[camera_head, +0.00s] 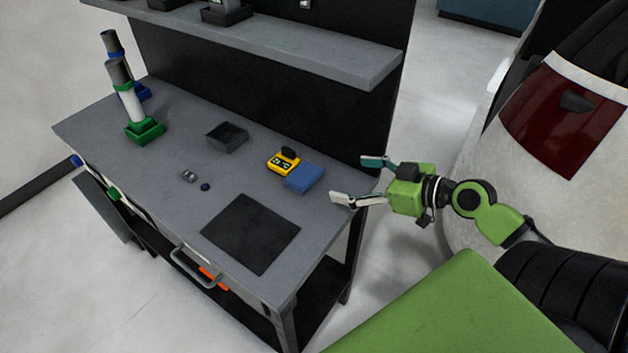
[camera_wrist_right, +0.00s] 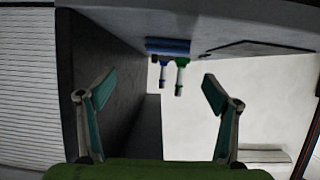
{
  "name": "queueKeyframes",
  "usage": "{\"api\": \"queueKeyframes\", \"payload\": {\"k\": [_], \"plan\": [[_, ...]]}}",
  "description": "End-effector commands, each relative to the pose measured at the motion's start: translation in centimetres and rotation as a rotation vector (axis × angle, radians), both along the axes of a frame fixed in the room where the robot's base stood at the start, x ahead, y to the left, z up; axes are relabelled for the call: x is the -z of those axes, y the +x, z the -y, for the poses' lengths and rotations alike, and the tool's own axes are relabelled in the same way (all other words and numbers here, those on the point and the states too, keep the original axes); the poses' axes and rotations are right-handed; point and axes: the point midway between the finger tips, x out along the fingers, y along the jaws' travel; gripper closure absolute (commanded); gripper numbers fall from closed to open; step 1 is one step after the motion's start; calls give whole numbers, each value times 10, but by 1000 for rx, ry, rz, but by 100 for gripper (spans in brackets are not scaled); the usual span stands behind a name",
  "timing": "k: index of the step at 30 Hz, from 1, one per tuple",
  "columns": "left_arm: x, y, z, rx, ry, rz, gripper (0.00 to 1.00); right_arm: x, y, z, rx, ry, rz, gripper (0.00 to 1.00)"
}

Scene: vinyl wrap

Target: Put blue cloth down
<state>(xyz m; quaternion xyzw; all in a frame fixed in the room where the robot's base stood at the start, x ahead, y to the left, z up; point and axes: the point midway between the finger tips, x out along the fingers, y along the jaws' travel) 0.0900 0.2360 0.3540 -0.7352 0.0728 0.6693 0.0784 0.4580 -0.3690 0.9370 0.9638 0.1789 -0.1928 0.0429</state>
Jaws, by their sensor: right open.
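The blue cloth (camera_head: 304,176) lies folded on the grey workbench (camera_head: 165,185), near its right end, against a yellow device. In the right wrist view a blue strip (camera_wrist_right: 168,46), which looks like the cloth, shows at the edge of the bench top. My right gripper (camera_head: 350,180) is open and empty, just off the right end of the bench and to the right of the cloth, apart from it. Its spread fingers also show in the right wrist view (camera_wrist_right: 159,88). My left gripper is not in view.
A yellow device (camera_head: 283,162) touches the cloth. A dark tray (camera_head: 227,137), a black mat (camera_head: 250,233) and rolls in green (camera_head: 144,131) and blue holders stand on the bench. A shelf (camera_head: 300,48) overhangs the back. A white car (camera_head: 560,100) stands at right.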

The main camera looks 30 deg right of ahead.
Motion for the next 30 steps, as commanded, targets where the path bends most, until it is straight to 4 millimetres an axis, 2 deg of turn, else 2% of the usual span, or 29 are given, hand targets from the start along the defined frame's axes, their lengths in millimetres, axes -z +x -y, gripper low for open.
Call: {"api": "queueKeyframes", "payload": {"k": [1, 4, 10, 21, 30], "plan": [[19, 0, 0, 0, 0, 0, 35, 10, -2, -4, -13, -4, -3, 18], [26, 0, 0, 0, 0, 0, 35, 5, -2, -10, -22, 8, -2, 18], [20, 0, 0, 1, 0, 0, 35, 3, 14, -17, -21, 18, 4, 18], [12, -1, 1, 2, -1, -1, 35, 23, 59, -35, -18, 17, 4, 18], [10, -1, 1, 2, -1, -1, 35, 31, 74, -42, -20, 16, 1, 18]]}}
